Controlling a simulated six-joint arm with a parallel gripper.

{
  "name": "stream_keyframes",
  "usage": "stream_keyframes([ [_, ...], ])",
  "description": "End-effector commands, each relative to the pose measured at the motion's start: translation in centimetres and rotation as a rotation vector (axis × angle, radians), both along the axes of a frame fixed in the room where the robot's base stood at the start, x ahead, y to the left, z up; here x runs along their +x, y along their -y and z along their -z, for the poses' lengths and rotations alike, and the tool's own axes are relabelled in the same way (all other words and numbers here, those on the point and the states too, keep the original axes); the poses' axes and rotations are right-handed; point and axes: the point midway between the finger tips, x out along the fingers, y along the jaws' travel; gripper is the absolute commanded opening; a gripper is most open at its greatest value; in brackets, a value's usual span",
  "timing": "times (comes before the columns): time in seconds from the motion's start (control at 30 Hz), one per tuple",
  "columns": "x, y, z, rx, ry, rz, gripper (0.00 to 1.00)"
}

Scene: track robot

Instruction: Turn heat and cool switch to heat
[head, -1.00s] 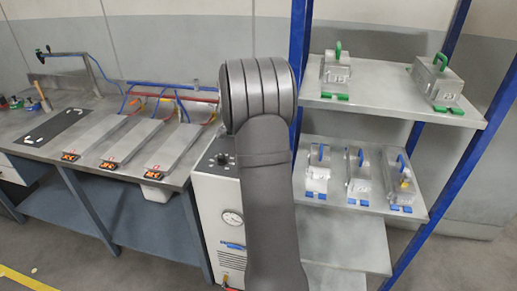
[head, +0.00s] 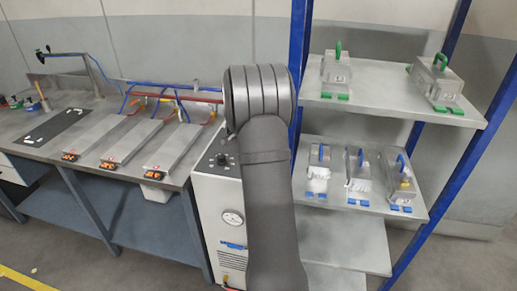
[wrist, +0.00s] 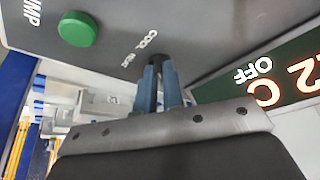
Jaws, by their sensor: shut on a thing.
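The heat and cool switch (wrist: 169,73) is a small dark knob on a grey control panel in the wrist view, beside white lettering that reads COOL and, less clearly, HEAT. My gripper (wrist: 161,80) has its two blue-grey fingers closed around the switch. The fingers hide most of the knob, so I cannot tell which way it points. In the head view, my own arm hides the gripper and the switch.
A green button (wrist: 77,29) marked PUMP and a display (wrist: 275,80) reading OFF are on the panel. In the head view, a white machine (head: 218,198) stands between the workbench (head: 85,112) and a blue-framed shelf (head: 385,100) with metal boxes.

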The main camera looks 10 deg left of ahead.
Motion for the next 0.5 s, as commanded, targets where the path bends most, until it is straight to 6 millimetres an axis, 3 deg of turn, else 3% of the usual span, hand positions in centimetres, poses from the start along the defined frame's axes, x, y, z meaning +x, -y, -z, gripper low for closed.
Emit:
stream_keyframes([
  [0.27,-0.13,0.11,-0.03,0.001,-0.002,-0.069,0.0],
  [0.5,-0.26,0.37,0.0,0.002,-0.003,-0.236,0.0],
])
